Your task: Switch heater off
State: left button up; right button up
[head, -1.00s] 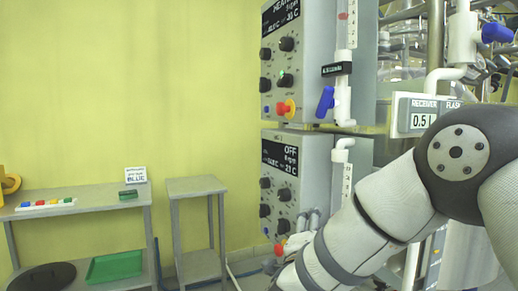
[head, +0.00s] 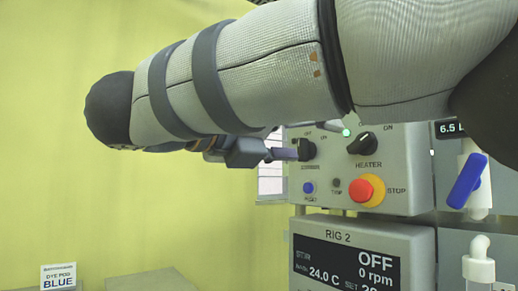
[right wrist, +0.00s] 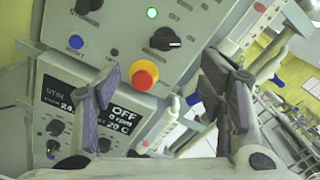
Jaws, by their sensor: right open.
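The black heater knob (head: 362,144) is on the front of the upper control box (head: 408,160), above the word HEATER. Its white mark points to the upper right, toward ON. A green lamp (head: 346,132) glows just above it. In the right wrist view the heater knob (right wrist: 165,39) shows ahead between the fingers, with the lit lamp (right wrist: 152,13) above. My right gripper (head: 284,154) shows partly in the head view, near the stirrer knob (head: 306,149). In the right wrist view the gripper (right wrist: 165,88) is open and empty, apart from the heater knob. My left gripper is out of view.
The red STOP button (head: 362,191) on its yellow collar sits just below the heater knob. A blue button (head: 308,187) is at lower left. The RIG 2 box (head: 338,233), reading OFF, is underneath. A blue valve handle (head: 467,181) stands to the right.

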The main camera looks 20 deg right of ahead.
send_near(357, 143)
jog(key=d, duration=0.3)
jog(key=x, duration=0.3)
jog(key=w+x, duration=0.1)
jog(key=x, duration=0.3)
jog(key=shift+a, duration=0.25)
jog(key=c, duration=1.2)
